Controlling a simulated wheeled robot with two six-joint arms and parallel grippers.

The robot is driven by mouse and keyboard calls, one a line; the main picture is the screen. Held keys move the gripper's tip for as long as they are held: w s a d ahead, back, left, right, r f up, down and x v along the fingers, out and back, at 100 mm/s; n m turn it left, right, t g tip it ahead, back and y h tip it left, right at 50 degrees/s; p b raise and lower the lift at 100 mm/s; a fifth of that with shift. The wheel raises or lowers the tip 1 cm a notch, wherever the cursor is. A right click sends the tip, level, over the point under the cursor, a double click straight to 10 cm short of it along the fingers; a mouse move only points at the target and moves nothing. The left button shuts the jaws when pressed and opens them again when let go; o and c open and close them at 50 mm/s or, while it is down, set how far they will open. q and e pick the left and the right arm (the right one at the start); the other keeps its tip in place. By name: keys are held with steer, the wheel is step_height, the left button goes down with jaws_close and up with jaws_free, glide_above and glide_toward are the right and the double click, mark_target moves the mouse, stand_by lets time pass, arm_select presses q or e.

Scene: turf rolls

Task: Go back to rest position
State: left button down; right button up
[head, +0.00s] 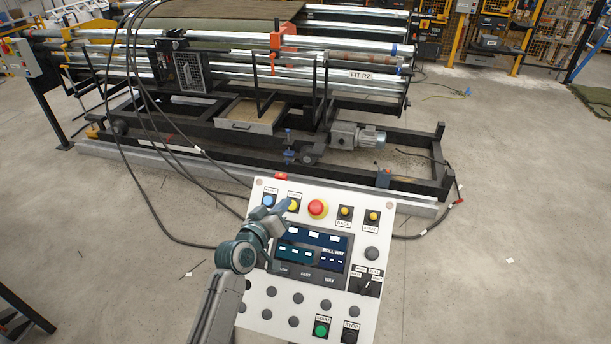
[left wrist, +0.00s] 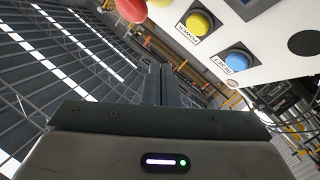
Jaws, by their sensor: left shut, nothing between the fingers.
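My left gripper (head: 287,206) is in front of the upper left part of a white control panel (head: 258,305). Its fingers are closed together with nothing between them. In the head view the fingertips overlap the area beside a yellow button (head: 294,205), near a blue button (head: 268,200). In the left wrist view the closed fingers (left wrist: 161,85) point up the picture, and the yellow button (left wrist: 200,22) and blue button (left wrist: 237,61) lie up and to the right. I cannot tell whether the fingertips touch the panel. My right gripper is in neither view.
The panel also bears a red mushroom button (head: 318,208), a screen (head: 311,249) and a green start button (head: 321,330). A large roller machine (head: 270,140) stands behind it. Black cables (head: 165,150) hang on the left. Open concrete floor (head: 510,220) lies to the right.

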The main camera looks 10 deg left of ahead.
arm_select(q)
steer(key=s+a+f+m+g+y, duration=0.1)
steer(key=s+f+m+g, duration=0.15)
steer(key=s+f, duration=0.45)
steer(key=s+a+f+m+g, duration=0.15)
steer(key=s+g, duration=0.25)
steer(key=s, duration=0.7)
steer(key=s+a+f+g+y, duration=0.1)
steer(key=s+a+g+y, duration=0.15)
steer(key=s, duration=0.75)
steer(key=s+a+f+g+y, duration=0.2)
steer(key=s+a+g, duration=0.15)
steer(key=s, duration=0.65)
step_height(320, 180, down, 34)
steer(key=a+f+g+b, duration=0.1)
steer(key=a+g+b, duration=0.1)
steer(key=b, duration=0.4)
steer(key=s+f+b, duration=0.2)
steer(key=s+f, duration=0.7)
steer(key=f, duration=0.3)
steer(key=s+a+f+b, duration=0.1)
steer(key=s+f+b, duration=0.1)
steer(key=s+f, duration=0.7)
step_height(320, 180, down, 3)
steer(key=shift+r+g, duration=0.15)
steer(key=shift+g, duration=0.2)
